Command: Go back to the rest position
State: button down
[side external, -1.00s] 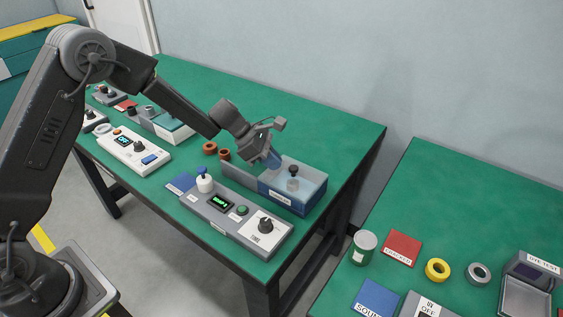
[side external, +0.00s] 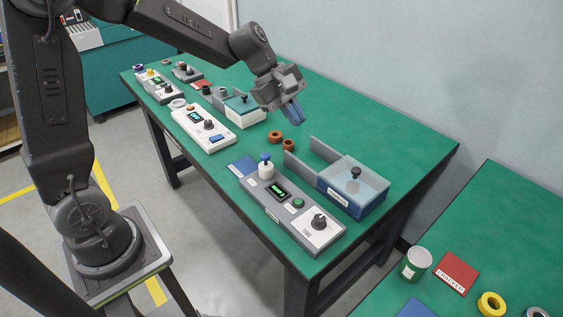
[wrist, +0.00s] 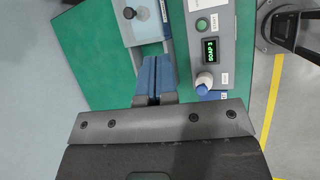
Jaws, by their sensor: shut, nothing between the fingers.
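My gripper (side external: 293,113) is raised above the green table (side external: 330,127), up and left of the clear-lidded blue box. Its blue fingers are together and empty.
Two brown rings (side external: 275,137) lie on the table near the box. A white device (side external: 204,128) and a teal-lidded box (side external: 241,109) stand further left. A second green table at right holds a green can (side external: 416,263), a red card (side external: 456,272) and a yellow ring (side external: 491,304).

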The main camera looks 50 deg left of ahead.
jog(key=s+r+m+t+y, duration=0.1)
jog(key=s+r+m+y, duration=0.1)
jog(key=s+m, duration=0.6)
jog(key=s+a+r+m+t+y, duration=0.1)
jog(key=s+r+m+y, duration=0.2)
jog(key=s+m, duration=0.5)
jog(key=s, duration=0.6)
jog(key=shift+a+r+m+y, duration=0.15)
jog(key=shift+a+m+y, duration=0.15)
jog(key=shift+y, duration=0.1)
jog(key=c, duration=1.8)
grip_release()
